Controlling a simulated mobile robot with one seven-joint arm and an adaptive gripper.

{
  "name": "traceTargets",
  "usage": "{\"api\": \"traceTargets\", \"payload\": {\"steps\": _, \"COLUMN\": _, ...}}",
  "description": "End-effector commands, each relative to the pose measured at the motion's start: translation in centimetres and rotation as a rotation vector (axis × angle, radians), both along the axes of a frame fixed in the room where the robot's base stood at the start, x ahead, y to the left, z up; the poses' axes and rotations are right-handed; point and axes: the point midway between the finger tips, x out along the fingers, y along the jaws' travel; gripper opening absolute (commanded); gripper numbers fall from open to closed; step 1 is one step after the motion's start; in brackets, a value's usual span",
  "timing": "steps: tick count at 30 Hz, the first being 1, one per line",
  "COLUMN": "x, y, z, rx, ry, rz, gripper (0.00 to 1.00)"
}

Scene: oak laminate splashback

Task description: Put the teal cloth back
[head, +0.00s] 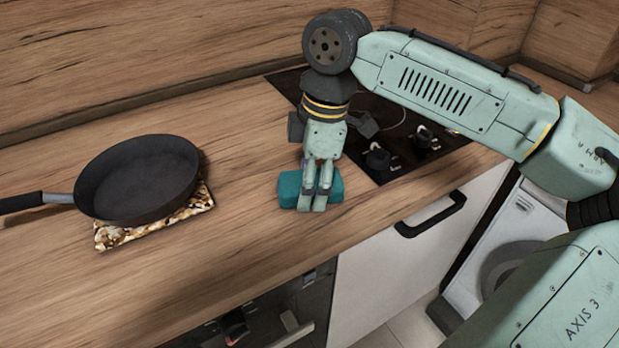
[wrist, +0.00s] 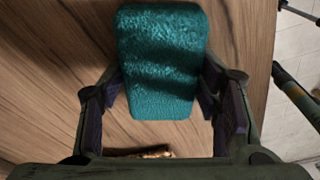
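The teal cloth (head: 289,188) is a small, thick folded block on the wooden counter near its front edge. In the wrist view the cloth (wrist: 162,60) fills the upper middle, with shadow bands across it. My gripper (head: 313,203) points down at the cloth, with its fingers hiding the middle of it in the head view. In the wrist view my gripper (wrist: 161,95) has its fingers spread, one on each side of the cloth's lower end. Narrow gaps seem to show between cloth and fingers; contact is hard to judge.
A dark frying pan (head: 138,178) rests on a brown-and-white patterned mat (head: 150,229) at left, its handle pointing left. A black hob (head: 405,125) with knobs lies behind my gripper. A drawer handle (head: 431,214) projects below the counter edge. Bare counter lies between mat and cloth.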

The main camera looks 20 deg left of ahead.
Motion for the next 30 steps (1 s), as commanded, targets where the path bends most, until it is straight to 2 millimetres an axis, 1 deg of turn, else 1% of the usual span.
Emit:
{"api": "traceTargets", "payload": {"steps": 1, "x": 0.0, "y": 0.0, "z": 0.0, "rx": 0.0, "ry": 0.0, "rz": 0.0, "gripper": 0.63}}
{"api": "traceTargets", "payload": {"steps": 6, "x": 0.0, "y": 0.0, "z": 0.0, "rx": 0.0, "ry": 0.0, "rz": -0.001, "gripper": 0.73}}
{"api": "traceTargets", "payload": {"steps": 15, "x": 0.0, "y": 0.0, "z": 0.1, "rx": 0.0, "ry": 0.0, "rz": -0.001, "gripper": 0.73}}
{"api": "traceTargets", "payload": {"steps": 19, "x": 0.1, "y": 0.0, "z": 0.8, "rx": 0.002, "ry": -0.002, "rz": -0.001, "gripper": 0.73}}
{"api": "traceTargets", "payload": {"steps": 23, "x": 0.3, "y": -0.3, "z": 3.0, "rx": 0.005, "ry": 0.0, "rz": -0.001, "gripper": 0.73}}
{"api": "traceTargets", "payload": {"steps": 30, "x": 0.6, "y": -0.9, "z": 8.3, "rx": 0.004, "ry": 0.0, "rz": 0.001, "gripper": 0.73}}
